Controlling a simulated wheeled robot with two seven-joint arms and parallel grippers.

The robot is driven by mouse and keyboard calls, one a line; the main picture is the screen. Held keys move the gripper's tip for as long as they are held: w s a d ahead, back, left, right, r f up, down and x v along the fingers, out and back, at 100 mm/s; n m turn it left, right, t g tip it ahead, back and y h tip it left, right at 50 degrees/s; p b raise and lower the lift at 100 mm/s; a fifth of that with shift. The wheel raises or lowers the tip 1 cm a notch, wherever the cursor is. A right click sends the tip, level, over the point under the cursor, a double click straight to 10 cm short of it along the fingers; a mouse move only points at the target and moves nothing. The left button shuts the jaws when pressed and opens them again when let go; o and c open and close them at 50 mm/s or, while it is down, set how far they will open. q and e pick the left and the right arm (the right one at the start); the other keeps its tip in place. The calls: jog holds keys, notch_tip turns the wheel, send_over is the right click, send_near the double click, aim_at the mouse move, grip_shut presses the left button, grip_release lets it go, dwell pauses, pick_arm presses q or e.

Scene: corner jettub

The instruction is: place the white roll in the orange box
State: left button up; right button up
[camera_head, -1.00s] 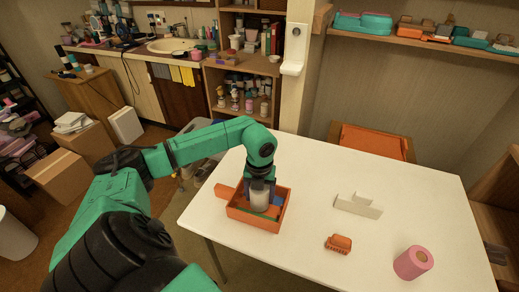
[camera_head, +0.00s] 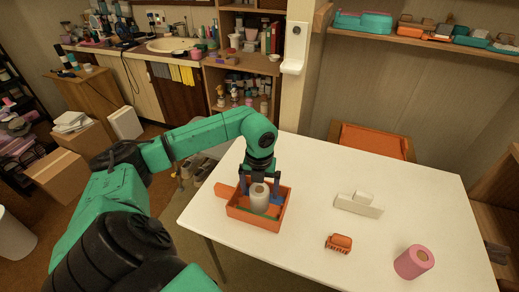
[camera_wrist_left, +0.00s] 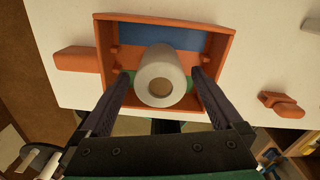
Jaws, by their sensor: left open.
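The white roll (camera_head: 259,195) stands upright inside the orange box (camera_head: 253,220) on the white table. My left gripper (camera_head: 260,190) is above the box, with its fingers on either side of the roll. In the left wrist view the roll (camera_wrist_left: 161,78) shows its open end toward me, inside the orange box (camera_wrist_left: 104,50). There the fingers of my left gripper (camera_wrist_left: 160,88) are spread, with gaps between them and the roll. The box has a blue part and a green part in its floor. My right gripper is not in view.
An orange brush-like item (camera_head: 338,243), a white block-like item (camera_head: 358,204) and a pink roll (camera_head: 413,262) are on the white table (camera_head: 310,175). An orange chair (camera_head: 372,141) stands at the far edge. The table between these things is clear.

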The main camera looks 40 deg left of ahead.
pick_arm(q)
notch_tip(320, 180, up, 8)
jog(key=shift+r, duration=0.2)
jog(key=shift+f, duration=0.1)
dwell(0.3)
